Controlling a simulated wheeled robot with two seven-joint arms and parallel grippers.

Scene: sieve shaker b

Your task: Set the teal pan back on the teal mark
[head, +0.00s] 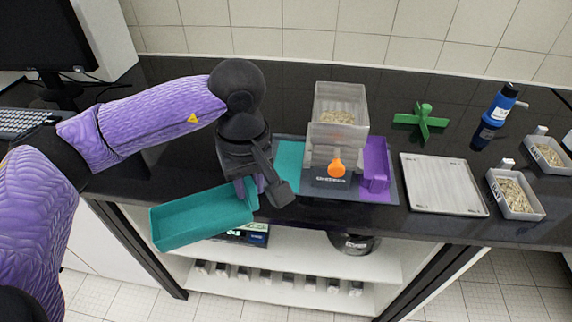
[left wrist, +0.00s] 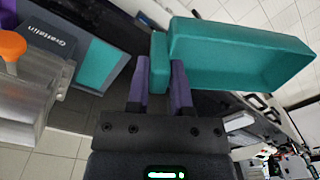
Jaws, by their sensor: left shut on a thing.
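The teal pan (head: 198,220) is a long open tray. It hangs in front of the counter's front edge, to the left of the shaker. My left gripper (head: 250,192) is shut on the pan's right end; in the left wrist view its purple fingers (left wrist: 160,85) grip a tab at the end of the pan (left wrist: 235,55). The teal mark (head: 289,165) is a flat patch on the grey mat, left of the shaker, and is bare where it shows; it also shows in the left wrist view (left wrist: 98,64). My gripper hides part of it in the head view. My right gripper is out of view.
The sieve shaker (head: 340,125) with an orange knob (head: 336,168) stands beside the mark, with a purple pan (head: 376,165) on its right. A green cross-shaped thing (head: 421,121), a pale plate (head: 443,184), grain trays (head: 515,195) and a blue bottle (head: 498,105) stand farther right.

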